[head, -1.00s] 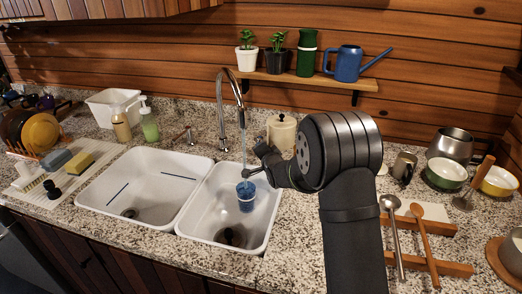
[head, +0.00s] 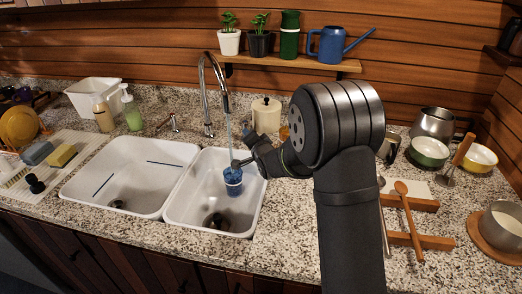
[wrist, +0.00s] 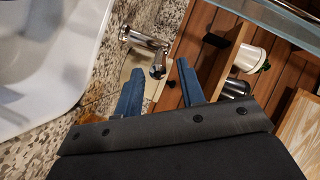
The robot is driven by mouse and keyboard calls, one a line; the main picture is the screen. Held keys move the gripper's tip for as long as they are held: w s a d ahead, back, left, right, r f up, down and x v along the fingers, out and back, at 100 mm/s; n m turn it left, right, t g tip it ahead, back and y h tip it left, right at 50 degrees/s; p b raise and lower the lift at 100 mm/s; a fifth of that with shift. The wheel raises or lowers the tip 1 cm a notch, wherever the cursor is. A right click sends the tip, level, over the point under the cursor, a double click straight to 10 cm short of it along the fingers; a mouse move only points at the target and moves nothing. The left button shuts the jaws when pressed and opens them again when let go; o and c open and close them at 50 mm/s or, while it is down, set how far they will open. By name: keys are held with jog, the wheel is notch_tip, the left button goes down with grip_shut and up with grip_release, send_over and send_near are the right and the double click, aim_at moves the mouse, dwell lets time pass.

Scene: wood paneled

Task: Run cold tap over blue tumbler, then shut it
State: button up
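The blue tumbler (head: 232,182) stands upright in the right sink basin. A pale stream of water (head: 229,135) runs down into it from the chrome faucet (head: 205,95). My gripper (head: 242,150) is in front of the stream and above the tumbler in the head view, holding nothing. Its blue fingers are spread apart in the wrist view (wrist: 160,90). A chrome tap fitting (wrist: 147,42) lies just beyond the fingertips there, apart from them. A tap handle (head: 172,120) stands left of the faucet. Any handle on the right is hidden behind my arm.
The left basin (head: 125,170) is empty. A beige canister (head: 266,114) stands behind my gripper. Two soap bottles (head: 131,108) are at the back left. A shelf (head: 290,63) with plants and a blue watering can (head: 333,44) hangs above. Bowls and utensils crowd the right counter.

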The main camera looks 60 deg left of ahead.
jog(key=v, duration=1.2)
jog(key=shift+d+r, duration=0.2)
jog(key=shift+d, duration=0.15)
jog(key=x, duration=1.7)
jog(key=shift+a+f, duration=0.2)
jog(key=shift+f, duration=0.05)
jog(key=shift+d, duration=0.1)
jog(key=shift+a, duration=0.2)
jog(key=shift+s, duration=0.2)
jog(key=shift+s+a+m+t+h, duration=0.1)
jog(key=shift+s+m+t+h, duration=0.1)
jog(key=shift+m+t, duration=0.25)
jog(key=shift+s+a+m+t+h, duration=0.1)
jog(key=shift+m+t+h, duration=0.1)
jog(key=shift+m+t, duration=0.25)
dwell(0.8)
